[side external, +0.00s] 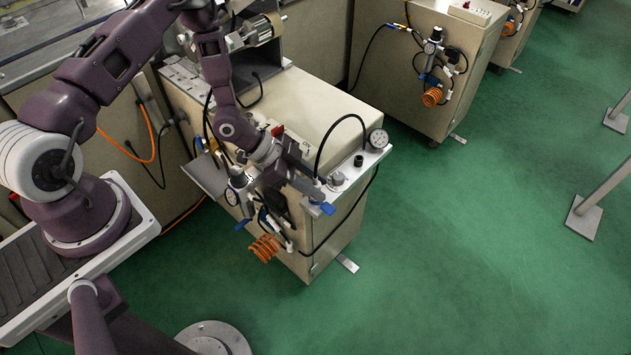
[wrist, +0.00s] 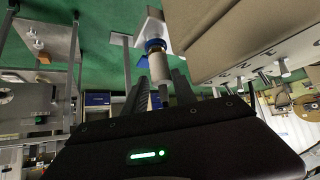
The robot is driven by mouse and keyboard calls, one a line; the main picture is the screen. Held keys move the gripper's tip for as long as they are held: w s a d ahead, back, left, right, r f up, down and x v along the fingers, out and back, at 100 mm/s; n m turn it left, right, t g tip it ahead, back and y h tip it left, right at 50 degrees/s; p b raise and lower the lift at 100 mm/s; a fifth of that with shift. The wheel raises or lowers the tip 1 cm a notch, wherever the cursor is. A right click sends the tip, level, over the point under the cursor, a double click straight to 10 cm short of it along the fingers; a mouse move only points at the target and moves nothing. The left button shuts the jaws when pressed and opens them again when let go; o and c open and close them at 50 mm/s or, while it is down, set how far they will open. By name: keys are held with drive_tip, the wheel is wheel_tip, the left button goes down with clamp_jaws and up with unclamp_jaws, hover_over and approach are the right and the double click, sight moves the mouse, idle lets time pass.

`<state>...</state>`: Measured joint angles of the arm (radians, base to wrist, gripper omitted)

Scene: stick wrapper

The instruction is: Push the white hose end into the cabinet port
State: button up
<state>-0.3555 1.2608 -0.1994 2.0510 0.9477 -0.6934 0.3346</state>
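A white cylindrical piece (wrist: 160,75), which looks like the hose end, shows between the two fingers of my gripper (wrist: 161,84) in the wrist view. A blue ring (wrist: 155,45) and a pale plate (wrist: 153,27) lie just beyond it, in line with it. I cannot tell whether the fingers touch the white piece, nor whether it meets the blue ring. In the side view my gripper (side external: 300,163) is over the front top edge of the cabinet (side external: 318,108), among its fittings. The white piece and the port cannot be made out clearly there.
An orange coiled hose (side external: 264,247) and blue-handled fittings crowd the front face. Green floor (side external: 450,240) is open to the right.

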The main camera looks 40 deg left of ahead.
drive_tip(key=shift+w+a+r, duration=0.1)
drive_tip(key=shift+w+a, duration=0.15)
drive_tip(key=v, duration=0.7)
drive_tip(key=shift+s, duration=0.25)
drive_tip(key=shift+d, duration=0.2)
